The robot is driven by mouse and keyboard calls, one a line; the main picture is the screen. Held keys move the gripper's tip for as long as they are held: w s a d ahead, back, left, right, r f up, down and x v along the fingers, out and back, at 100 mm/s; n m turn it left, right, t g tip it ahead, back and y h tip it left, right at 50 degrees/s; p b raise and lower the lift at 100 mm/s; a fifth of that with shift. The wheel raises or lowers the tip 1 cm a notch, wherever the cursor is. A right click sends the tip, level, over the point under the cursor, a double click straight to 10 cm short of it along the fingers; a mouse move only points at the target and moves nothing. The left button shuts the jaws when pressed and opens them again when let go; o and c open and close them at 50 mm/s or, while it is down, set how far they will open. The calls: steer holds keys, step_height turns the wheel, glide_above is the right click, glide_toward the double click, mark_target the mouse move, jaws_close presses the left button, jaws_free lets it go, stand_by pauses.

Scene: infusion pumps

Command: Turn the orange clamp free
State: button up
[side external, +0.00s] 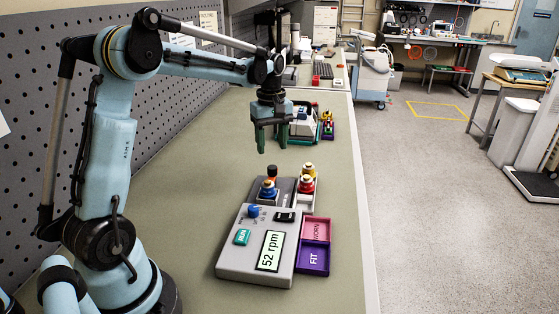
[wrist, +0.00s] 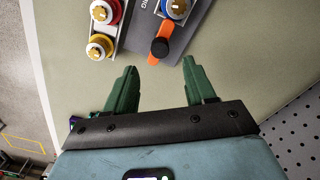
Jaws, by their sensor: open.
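The orange clamp (wrist: 162,57) shows in the wrist view as an orange lever with a round black knob (wrist: 159,47) on it. It sits at the end of a dark grey plate beside a blue-ringed knob (wrist: 176,8). In the side view the black knob (side external: 272,171) stands at the far end of the plate, and the orange is barely visible. My gripper (side external: 275,149) hangs above the bench beyond the plate, fingers pointing down. In the wrist view its green fingers (wrist: 160,68) are apart and empty, clear of the clamp.
A grey pump box (side external: 257,245) reading 52 rpm stands nearer. Pink (side external: 316,229) and purple (side external: 314,257) trays lie at its right. Red (side external: 307,184) and yellow (side external: 309,170) knobs stand beside the plate. Another device (side external: 305,128) stands behind my gripper. The bench at left is clear.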

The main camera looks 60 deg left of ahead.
mark_target(272, 167)
step_height(272, 167, down, 7)
steer(key=shift+r, duration=0.1)
stand_by(0.4)
jaws_close()
